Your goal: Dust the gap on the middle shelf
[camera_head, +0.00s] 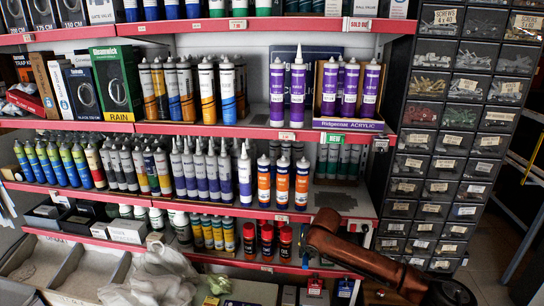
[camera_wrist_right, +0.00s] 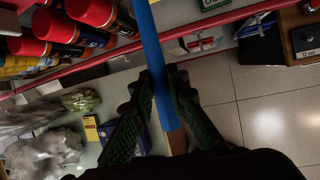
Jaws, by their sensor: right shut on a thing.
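The middle shelf (camera_head: 372,212) has a bare stretch at its right end, to the right of the orange-and-white cartridges (camera_head: 282,183). A dark grey patch (camera_head: 337,197) lies on this bare stretch. My right arm, brown, reaches in from the lower right of the head view, its near end partly in front of the shelf's front edge. My right gripper (camera_wrist_right: 160,80) is shut on a long, flat blue strip or handle (camera_wrist_right: 150,35) in the wrist view. The far end of this blue thing is out of frame. My left gripper is not in view.
Grey and purple cartridges (camera_head: 199,172) fill the shelf further left. Red-capped cans (camera_head: 267,240) stand on the shelf below. A dark drawer cabinet (camera_head: 455,130) stands to the right. Tiled floor (camera_wrist_right: 275,110) shows in the wrist view.

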